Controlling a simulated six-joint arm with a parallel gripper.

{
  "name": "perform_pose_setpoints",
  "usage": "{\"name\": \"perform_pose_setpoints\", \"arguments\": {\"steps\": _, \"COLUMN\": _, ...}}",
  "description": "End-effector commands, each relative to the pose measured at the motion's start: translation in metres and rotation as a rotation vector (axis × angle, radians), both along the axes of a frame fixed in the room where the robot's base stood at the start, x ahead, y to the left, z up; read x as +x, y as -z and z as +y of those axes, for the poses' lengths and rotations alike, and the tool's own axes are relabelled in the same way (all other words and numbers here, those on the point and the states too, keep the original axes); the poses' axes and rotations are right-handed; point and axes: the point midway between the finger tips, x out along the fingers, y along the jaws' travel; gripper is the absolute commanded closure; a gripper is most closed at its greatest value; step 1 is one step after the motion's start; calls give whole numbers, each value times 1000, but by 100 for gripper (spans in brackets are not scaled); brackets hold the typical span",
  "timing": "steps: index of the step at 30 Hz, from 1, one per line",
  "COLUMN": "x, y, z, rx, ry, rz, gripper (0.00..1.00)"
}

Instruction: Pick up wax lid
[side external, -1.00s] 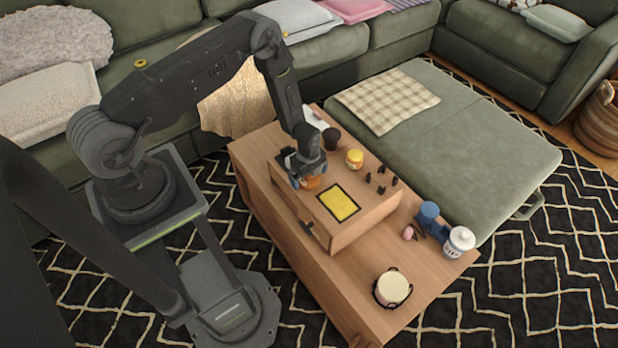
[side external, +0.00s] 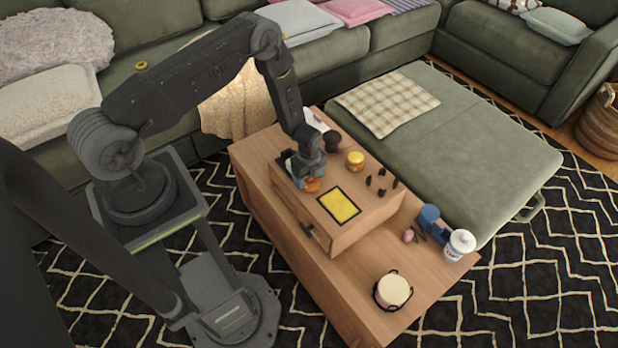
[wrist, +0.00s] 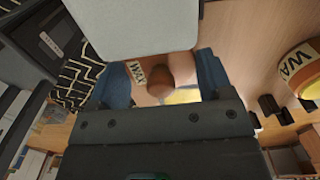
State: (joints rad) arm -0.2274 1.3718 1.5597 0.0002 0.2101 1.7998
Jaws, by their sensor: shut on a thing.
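My gripper (side external: 309,178) is shut on an orange-brown thing (side external: 313,186) at the left part of the raised wooden box top, beside the yellow pad. In the wrist view the two blue fingers of my gripper (wrist: 165,82) stand on either side of it. There it shows a "WAX" label and a round brown knob, and I take it for the wax lid (wrist: 158,86). Its lower part is hidden by the gripper, so I cannot tell whether it touches the box top. A second "WAX" item, a yellow-topped jar (side external: 355,159), stands apart to the right; it also shows in the wrist view (wrist: 297,68).
The yellow pad with a black border (side external: 339,204) lies close by on the wooden box (side external: 350,235). A dark cup (side external: 331,141) and several small black pieces (side external: 381,182) stand near. A white jar (side external: 459,244) and a pot (side external: 393,290) stand on the lower table.

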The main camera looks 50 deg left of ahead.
Motion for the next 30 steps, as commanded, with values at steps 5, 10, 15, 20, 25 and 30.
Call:
{"name": "perform_pose_setpoints", "arguments": {"steps": 5, "x": 1, "y": -16, "z": 0, "rx": 1, "ry": 0, "rz": -2, "gripper": 49}}
{"name": "perform_pose_setpoints", "arguments": {"steps": 10, "x": 1, "y": -40, "z": 0, "rx": 0, "ry": 0, "rz": -2, "gripper": 49}}
{"name": "perform_pose_setpoints", "arguments": {"steps": 15, "x": 1, "y": -66, "z": 0, "rx": 1, "ry": 0, "rz": -3, "gripper": 49}}
{"name": "perform_pose_setpoints", "arguments": {"steps": 20, "x": 1, "y": -86, "z": 0, "rx": 0, "ry": 0, "rz": -2, "gripper": 49}}
{"name": "perform_pose_setpoints", "arguments": {"steps": 25, "x": 11, "y": -95, "z": 0, "rx": 1, "ry": 1, "rz": -3, "gripper": 49}}
{"name": "perform_pose_setpoints", "arguments": {"steps": 30, "x": 50, "y": -94, "z": -2, "rx": 1, "ry": 0, "rz": -5, "gripper": 49}}
